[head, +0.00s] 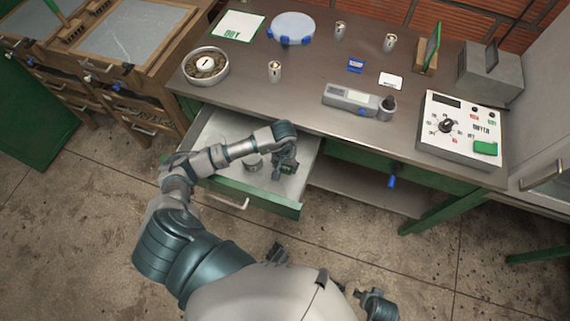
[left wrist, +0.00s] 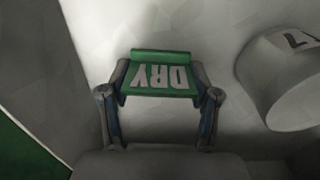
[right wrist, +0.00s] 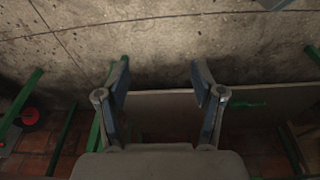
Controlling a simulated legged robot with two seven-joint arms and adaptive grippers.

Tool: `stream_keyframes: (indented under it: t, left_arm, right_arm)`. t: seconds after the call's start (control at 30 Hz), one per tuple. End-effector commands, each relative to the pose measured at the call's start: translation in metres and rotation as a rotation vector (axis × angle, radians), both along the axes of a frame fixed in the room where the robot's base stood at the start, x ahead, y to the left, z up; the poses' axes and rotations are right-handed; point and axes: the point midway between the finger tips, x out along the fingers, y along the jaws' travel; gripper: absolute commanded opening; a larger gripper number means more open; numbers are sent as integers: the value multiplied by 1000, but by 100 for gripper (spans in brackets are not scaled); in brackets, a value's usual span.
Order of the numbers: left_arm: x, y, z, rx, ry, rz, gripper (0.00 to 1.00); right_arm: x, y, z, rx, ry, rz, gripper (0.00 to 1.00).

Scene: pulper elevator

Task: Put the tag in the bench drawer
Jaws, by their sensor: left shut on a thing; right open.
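The tag is green with white "DRY" lettering; it shows in the left wrist view (left wrist: 160,80). My left gripper (left wrist: 160,95) is shut on it, one finger at each side. In the head view my left gripper (head: 284,170) reaches down inside the open bench drawer (head: 217,128), near its right side. The drawer is pulled out below the bench top and has a pale floor and a green front. I cannot tell whether the tag touches the drawer floor. My right gripper (right wrist: 160,80) is open and empty, away from the bench top.
A grey cylinder (left wrist: 285,85) stands in the drawer beside the tag. The bench top (head: 300,85) carries a dish of beans (head: 205,67), metal cups, a grey meter (head: 350,99) and a control box (head: 460,130). The drawer's left part is mostly clear.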

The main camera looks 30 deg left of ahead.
Motion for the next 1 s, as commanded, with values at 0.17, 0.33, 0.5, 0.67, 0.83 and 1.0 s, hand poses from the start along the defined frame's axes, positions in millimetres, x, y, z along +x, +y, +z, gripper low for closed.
stream_keyframes:
  t: [0.17,0.33,0.5,0.67,0.83,1.0]
  left_arm:
    - [0,0,1,1,-2,0,41]
    - [0,-1,0,1,-1,0,72]
    - [0,0,0,0,-1,0,87]
    - [0,0,0,0,-1,0,87]
    - [1,1,7,1,-4,0,87]
    - [2,2,42,2,-9,-1,87]
  right_arm:
    - [0,0,0,0,0,0,67]
    - [-1,-1,1,0,3,-1,67]
    - [2,0,5,1,-8,-1,67]
    - [1,0,4,1,-7,-1,67]
    - [0,0,3,1,-5,-1,67]
    - [-2,0,-13,-1,7,5,67]
